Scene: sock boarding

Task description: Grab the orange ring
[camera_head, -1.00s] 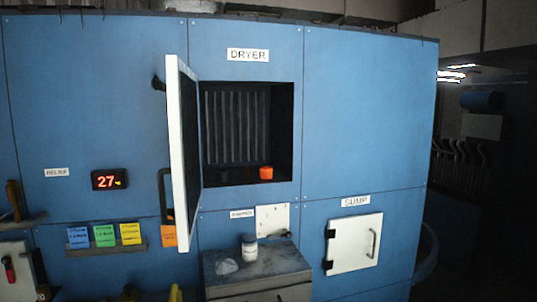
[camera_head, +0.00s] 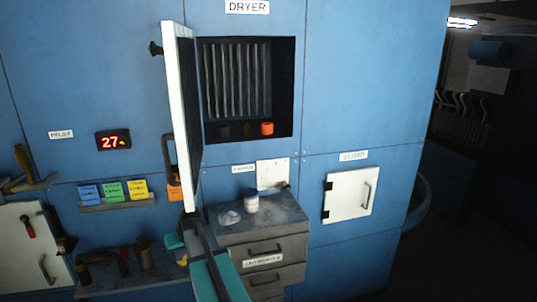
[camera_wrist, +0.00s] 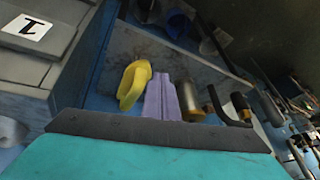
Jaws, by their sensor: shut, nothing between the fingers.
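The orange ring (camera_head: 267,128) sits on the floor of the open dryer recess, toward its right side, in the head view. It looks like a short upright band. My gripper (camera_wrist: 160,125) fills the bottom of the wrist view as a teal body with a dark front edge, shut and empty. In the head view my teal and dark arm parts show low at the centre, below the dryer and well apart from the ring. The wrist view does not show the ring.
The white dryer door (camera_head: 182,115) stands open at the recess's left. A drawer cabinet (camera_head: 262,236) below carries a small jar (camera_head: 251,200). Dim dark shapes sit left of the ring. The wrist view shows a yellow object (camera_wrist: 133,84) and a purple object (camera_wrist: 163,100) on a shelf.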

